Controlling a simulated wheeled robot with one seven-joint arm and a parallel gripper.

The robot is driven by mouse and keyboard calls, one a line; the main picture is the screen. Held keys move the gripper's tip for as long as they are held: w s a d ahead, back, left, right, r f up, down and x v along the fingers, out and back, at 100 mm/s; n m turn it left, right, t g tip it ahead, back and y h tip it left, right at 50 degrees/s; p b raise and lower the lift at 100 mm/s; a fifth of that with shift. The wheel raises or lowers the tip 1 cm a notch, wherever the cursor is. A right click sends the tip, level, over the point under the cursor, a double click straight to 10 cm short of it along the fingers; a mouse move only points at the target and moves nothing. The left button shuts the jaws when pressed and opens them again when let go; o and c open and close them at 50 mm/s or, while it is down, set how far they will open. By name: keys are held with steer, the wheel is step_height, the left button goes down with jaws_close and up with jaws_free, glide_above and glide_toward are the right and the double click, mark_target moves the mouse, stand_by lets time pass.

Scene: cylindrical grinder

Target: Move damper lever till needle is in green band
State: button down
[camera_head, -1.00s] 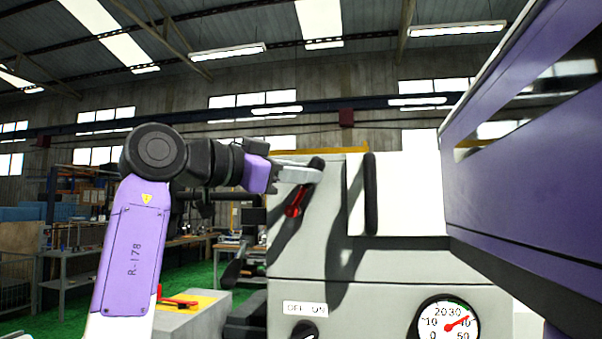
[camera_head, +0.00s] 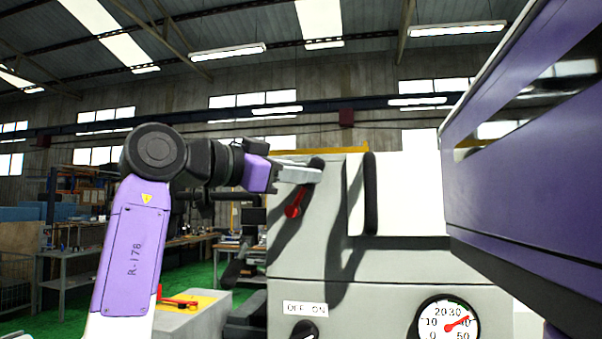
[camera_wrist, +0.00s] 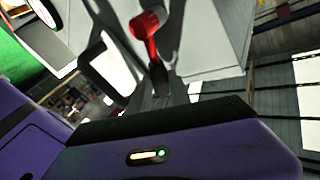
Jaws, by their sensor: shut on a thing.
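The damper lever (camera_head: 296,205) is on the grey machine's front, with a red hub and arm and a dark grip at its upper end. It leans up and to the right. In the wrist view its red part (camera_wrist: 146,27) is at the top middle. My gripper (camera_head: 308,174) is shut on the lever's dark grip, which the fingers partly hide. The round white gauge (camera_head: 447,325) is at the bottom right, its lower edge cut off. Its red needle (camera_head: 457,323) points up and right, close to the 40 mark. The green band is too small to make out clearly.
An OFF/ON label (camera_head: 305,309) and a dark knob (camera_head: 304,331) are below the lever. A dark vertical handle (camera_head: 370,194) stands to its right. A pedestal with a yellow top (camera_head: 190,300) stands at lower left. A large purple panel fills the right side.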

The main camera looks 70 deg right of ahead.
steer(key=shift+w, duration=0.1)
steer(key=shift+w+a+r+n+g+h+b, duration=0.15)
steer(key=shift+w+n+g+h+b, duration=0.2)
steer(key=shift+w+n+h, duration=0.65)
steer(key=c, duration=1.2)
jaws_free()
steer(key=shift+s, duration=0.2)
steer(key=shift+b+v, duration=0.95)
steer(key=shift+v, duration=2.85)
steer(key=shift+w+r, duration=0.1)
